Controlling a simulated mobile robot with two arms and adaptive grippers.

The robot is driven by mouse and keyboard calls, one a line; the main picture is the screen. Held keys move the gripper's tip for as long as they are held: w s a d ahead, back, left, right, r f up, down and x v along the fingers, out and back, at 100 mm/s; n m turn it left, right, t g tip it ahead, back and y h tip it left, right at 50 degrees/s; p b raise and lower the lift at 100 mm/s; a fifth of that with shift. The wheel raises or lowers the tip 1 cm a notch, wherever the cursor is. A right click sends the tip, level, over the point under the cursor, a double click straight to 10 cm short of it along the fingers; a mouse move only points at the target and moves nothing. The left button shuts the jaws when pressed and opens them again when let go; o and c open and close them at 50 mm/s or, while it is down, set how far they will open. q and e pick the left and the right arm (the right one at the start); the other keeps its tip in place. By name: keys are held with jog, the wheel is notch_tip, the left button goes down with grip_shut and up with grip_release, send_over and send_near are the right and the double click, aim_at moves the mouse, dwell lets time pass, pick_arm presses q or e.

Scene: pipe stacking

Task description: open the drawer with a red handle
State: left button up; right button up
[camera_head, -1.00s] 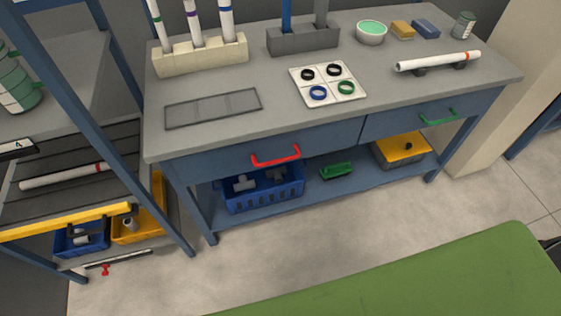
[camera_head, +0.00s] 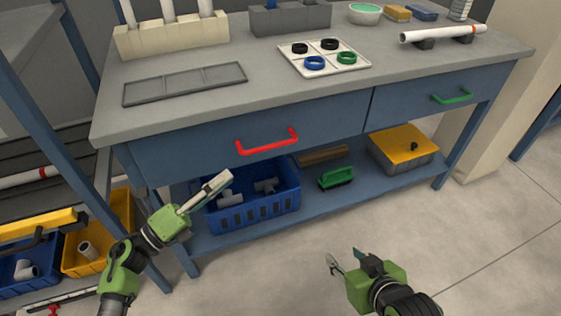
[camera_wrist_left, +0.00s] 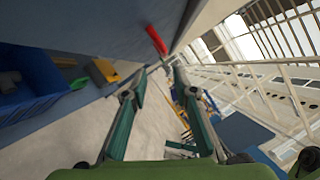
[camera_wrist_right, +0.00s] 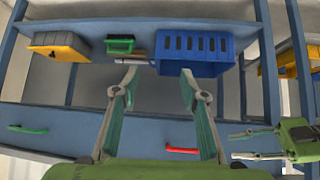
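The red handle (camera_head: 267,142) is on the front of the left drawer (camera_head: 200,150) of the blue workbench. The drawer front is flush with the bench. The handle also shows in the left wrist view (camera_wrist_left: 157,40) and in the right wrist view (camera_wrist_right: 182,150). My left gripper (camera_head: 222,180) is below and left of the handle, apart from it; its fingers are spread and empty in the left wrist view (camera_wrist_left: 150,80). My right gripper (camera_head: 352,258) is low over the floor, right of the handle. Its fingers are spread and empty in the right wrist view (camera_wrist_right: 158,82).
A green handle (camera_head: 452,96) marks the right drawer. A blue crate (camera_head: 250,208) with pipe fittings, a green brush (camera_head: 336,178) and a yellow-lidded box (camera_head: 402,150) stand on the lower shelf. A rack with a yellow bar (camera_head: 40,226) is at left. The floor in front is open.

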aim_at(268, 147)
pick_arm(q)
jog(key=shift+m, duration=0.4)
jog(key=x, duration=1.3)
jog(key=shift+s+d+r+b, duration=0.2)
jog(key=shift+s+b, duration=0.1)
jog(key=shift+s, duration=0.1)
jog(key=shift+w+d+r, duration=0.1)
jog(key=shift+w+d, duration=0.25)
jog(key=shift+d, duration=0.15)
pick_arm(e)
jog(key=shift+w+a+r+t+y, duration=0.15)
jog(key=shift+w+a+r+t, duration=0.1)
jog(key=shift+w+r+t, duration=0.6)
jog(key=shift+w+a+r+t+y, duration=0.15)
jog(key=shift+w+a+r+t, duration=0.15)
jog(key=shift+w+r, duration=0.55)
jog(key=shift+s+r, duration=0.2)
pick_arm(q)
grip_shut()
